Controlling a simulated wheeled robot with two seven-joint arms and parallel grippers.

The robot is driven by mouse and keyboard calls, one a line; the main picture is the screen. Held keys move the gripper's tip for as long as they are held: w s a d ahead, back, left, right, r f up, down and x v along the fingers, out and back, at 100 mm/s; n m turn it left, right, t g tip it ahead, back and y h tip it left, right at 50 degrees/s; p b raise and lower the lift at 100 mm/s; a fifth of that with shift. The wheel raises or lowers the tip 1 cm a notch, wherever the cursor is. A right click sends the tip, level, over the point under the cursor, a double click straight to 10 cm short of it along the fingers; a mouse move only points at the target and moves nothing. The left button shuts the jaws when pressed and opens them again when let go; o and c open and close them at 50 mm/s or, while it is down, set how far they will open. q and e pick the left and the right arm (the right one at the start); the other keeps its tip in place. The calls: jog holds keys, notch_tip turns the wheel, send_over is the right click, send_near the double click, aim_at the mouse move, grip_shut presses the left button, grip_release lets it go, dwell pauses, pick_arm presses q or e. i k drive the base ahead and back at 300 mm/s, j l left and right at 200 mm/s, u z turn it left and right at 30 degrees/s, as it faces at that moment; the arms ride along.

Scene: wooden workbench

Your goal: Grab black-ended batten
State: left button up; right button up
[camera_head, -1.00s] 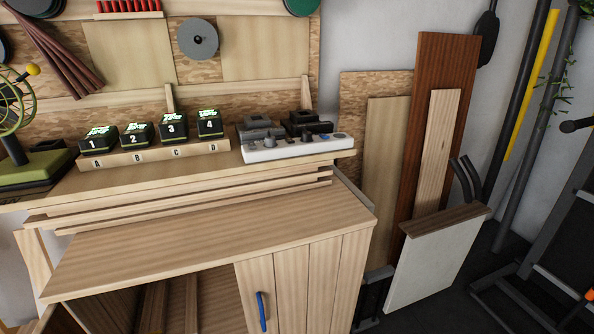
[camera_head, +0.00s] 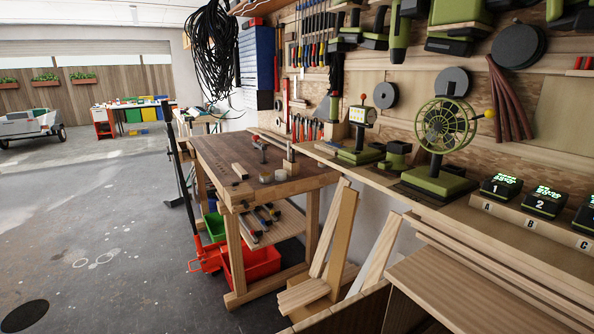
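I cannot make out a batten with a black end in this view. Several pale wooden boards lean and lie between the workbench and the counter; one upright board (camera_head: 342,235) stands nearest the bench, and another board (camera_head: 380,252) leans to its right. A short board (camera_head: 303,295) lies low in front of them. Their ends show no clear black. Neither of my grippers is in view.
A counter edge (camera_head: 480,290) fills the lower right. Floor at left is open.

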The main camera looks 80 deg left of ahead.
aim_at(239, 171)
jog(key=u, duration=2.95)
jog(key=k+z, duration=0.35)
jog(key=k+l+z, duration=0.3)
jog(key=i+j+z, duration=0.2)
jog(key=j+z, duration=0.25)
jog(key=i+j+z, duration=0.15)
jog(key=j+z, duration=0.3)
jog(key=i+j+z, duration=0.1)
jog(key=j+z, duration=0.8)
